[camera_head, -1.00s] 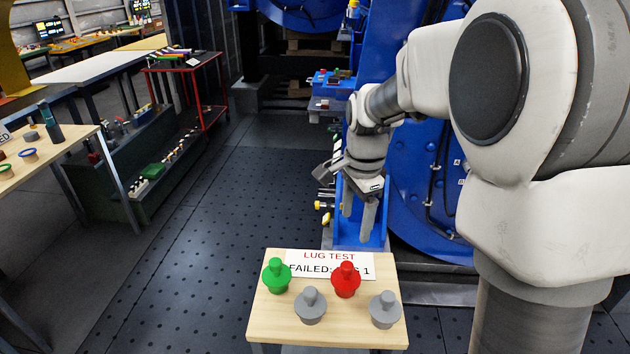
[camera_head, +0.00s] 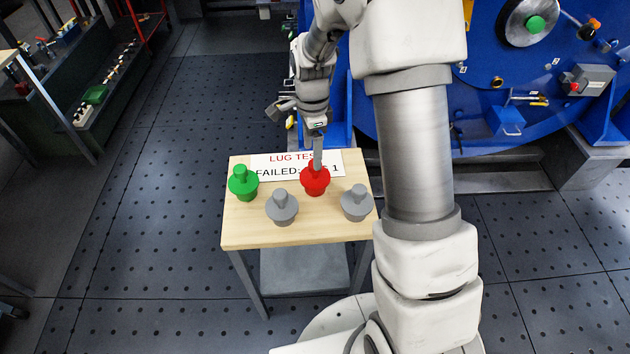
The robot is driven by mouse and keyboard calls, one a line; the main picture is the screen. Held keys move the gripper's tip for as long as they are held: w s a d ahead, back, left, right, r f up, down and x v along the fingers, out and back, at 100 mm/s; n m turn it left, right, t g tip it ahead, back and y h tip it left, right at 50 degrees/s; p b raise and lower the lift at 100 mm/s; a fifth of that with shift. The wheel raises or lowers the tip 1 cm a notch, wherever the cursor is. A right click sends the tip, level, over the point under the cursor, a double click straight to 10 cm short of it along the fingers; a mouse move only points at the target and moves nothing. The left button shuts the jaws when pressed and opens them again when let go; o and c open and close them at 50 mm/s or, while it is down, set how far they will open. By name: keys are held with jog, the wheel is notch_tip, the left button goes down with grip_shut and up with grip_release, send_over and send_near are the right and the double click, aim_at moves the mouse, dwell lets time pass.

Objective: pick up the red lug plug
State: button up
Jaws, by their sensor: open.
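The red lug plug (camera_head: 315,181) stands upright on a small wooden-topped table (camera_head: 300,233), at the front edge of a white sign. My gripper (camera_head: 318,152) points down from above, with its fingers right at the top of the red plug. The fingers overlap in this view, so the gap between them is hidden, and part of the plug's knob is covered. The gripper is open. I cannot tell whether the fingers touch the plug.
A green plug (camera_head: 243,183) stands at the left. Two grey plugs, one in front (camera_head: 282,208) and one at the right (camera_head: 357,203), stand near the red one. The sign (camera_head: 270,167) reads "LUG TEST FAILED". Blue machinery (camera_head: 420,130) rises behind.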

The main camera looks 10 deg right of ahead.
aim_at(315, 177)
jog(key=shift+w+d+f+b, duration=0.1)
jog(key=shift+d+f+b, duration=0.1)
jog(key=shift+f, duration=1.4)
jog(key=shift+d+f+b, duration=0.15)
jog(key=shift+f, duration=1.4)
grip_shut()
jog(key=shift+r, duration=0.1)
